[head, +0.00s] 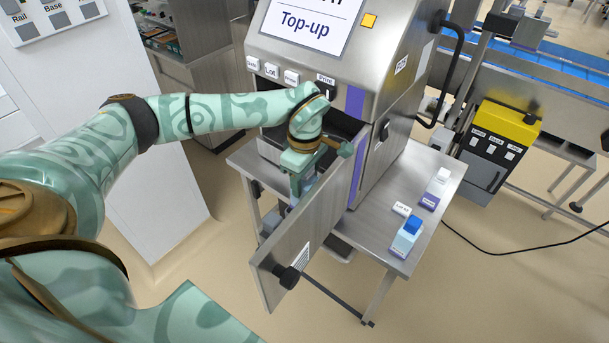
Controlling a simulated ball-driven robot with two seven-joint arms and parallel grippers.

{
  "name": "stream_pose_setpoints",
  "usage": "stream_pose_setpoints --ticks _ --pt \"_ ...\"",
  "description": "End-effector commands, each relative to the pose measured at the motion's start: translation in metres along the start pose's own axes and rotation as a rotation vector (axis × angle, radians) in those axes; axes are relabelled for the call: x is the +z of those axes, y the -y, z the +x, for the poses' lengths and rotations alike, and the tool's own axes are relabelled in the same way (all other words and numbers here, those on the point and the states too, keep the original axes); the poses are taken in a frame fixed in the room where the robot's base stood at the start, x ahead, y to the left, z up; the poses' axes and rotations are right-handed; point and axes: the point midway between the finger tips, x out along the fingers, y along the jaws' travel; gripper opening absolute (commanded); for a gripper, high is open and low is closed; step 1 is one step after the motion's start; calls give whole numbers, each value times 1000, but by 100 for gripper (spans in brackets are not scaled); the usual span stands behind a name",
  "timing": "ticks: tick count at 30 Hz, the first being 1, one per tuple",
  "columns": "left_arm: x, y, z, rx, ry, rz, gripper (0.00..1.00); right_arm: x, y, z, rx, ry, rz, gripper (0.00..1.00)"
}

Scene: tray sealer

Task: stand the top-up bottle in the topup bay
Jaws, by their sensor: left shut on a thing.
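My left gripper (301,176) points down at the open front of the steel printer cabinet (404,75), behind its swung-out door (303,238). It is shut on a small blue-grey thing, mostly hidden by the fingers and the door; I cannot tell for sure whether this is the top-up bottle. The bay inside is dark and largely hidden by my arm and the door. On the steel bench to the right stand a blue-capped bottle (406,238) and a white-capped bottle with a purple label (434,190). My right gripper is not in view.
The open door, with a black knob (288,277), juts toward me. A yellow-topped control box (497,148) stands at right, a black cable runs over the floor, and a white panel (120,130) is at left.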

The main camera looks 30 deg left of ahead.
Motion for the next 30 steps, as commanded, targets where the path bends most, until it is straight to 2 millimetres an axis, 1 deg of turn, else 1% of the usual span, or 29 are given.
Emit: stream_pose_setpoints --ticks 12,21,30 --pt "0 0 0 1 1 0 17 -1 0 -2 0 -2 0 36" --pt "1 0 -1 2 1 0 17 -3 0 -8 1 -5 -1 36" --pt "1 0 0 1 1 0 17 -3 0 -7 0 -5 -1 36"
